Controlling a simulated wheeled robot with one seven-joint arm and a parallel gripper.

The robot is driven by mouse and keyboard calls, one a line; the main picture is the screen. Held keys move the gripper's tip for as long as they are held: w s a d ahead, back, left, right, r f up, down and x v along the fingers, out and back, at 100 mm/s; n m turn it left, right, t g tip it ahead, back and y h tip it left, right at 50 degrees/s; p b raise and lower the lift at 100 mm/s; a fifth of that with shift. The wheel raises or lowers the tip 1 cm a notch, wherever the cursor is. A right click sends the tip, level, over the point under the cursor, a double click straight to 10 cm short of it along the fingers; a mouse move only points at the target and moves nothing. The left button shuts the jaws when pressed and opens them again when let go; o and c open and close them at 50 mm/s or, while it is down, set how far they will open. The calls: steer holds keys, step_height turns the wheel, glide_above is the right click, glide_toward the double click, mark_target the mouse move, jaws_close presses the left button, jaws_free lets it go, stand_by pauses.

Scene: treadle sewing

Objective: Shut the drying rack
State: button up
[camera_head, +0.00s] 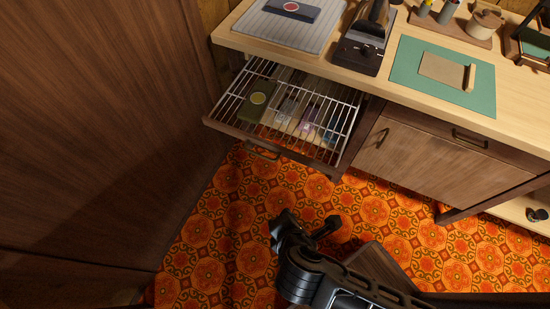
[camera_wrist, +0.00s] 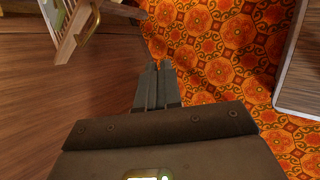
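The drying rack (camera_head: 228,130) is pulled out from under the counter at the left, a wire grid with a dark wooden front. Several small cards or prints lie in it. A handle (camera_head: 262,151) sits on its front; the rack's corner and handle also show at the upper left of the wrist view (camera_wrist: 84,22). My gripper (camera_head: 333,222) is in front of and below the rack, over the floor, apart from it. In the wrist view its two fingers (camera_wrist: 157,66) lie together with nothing visible between them.
A large dark wooden panel (camera_head: 90,120) stands close on the left. The counter (camera_head: 510,105) above holds a grey board, a dark press-like tool and a green mat. A closed cabinet (camera_head: 430,155) is right of the rack. The patterned orange floor (camera_head: 225,220) before the rack is clear.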

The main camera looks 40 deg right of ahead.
mark_target(311, 92)
steer(key=w+n+h, duration=0.1)
steer(key=w+a+h+b, duration=0.1)
steer(key=w, duration=0.1)
steer(key=w+n, duration=0.1)
steer(key=w, duration=0.1)
steer(key=shift+w+a+n+h, duration=0.1)
steer(key=shift+a+n+h, duration=0.2)
steer(key=shift+h, duration=0.1)
jaws_close()
steer(key=w+a+r+n+h+b, duration=0.2)
steer(key=w+r+h, duration=0.2)
steer(key=shift+g, duration=0.4)
steer(key=x, duration=0.4)
steer(key=r+x, duration=0.1)
steer(key=x, duration=0.7)
steer(key=shift+w+d+r+b, duration=0.1)
steer(key=shift+w+d+b, duration=0.2)
steer(key=shift+w+d, duration=0.35)
steer(key=shift+d, duration=0.25)
steer(key=w+d, duration=0.4)
steer(key=d, duration=0.4)
steer(key=w+d+p, duration=0.1)
steer(key=w+d, duration=0.4)
steer(key=d, duration=0.3)
steer(key=w+d, duration=0.5)
steer(key=d, duration=0.4)
steer(key=shift+w+p, duration=0.2)
steer(key=shift+p, duration=0.2)
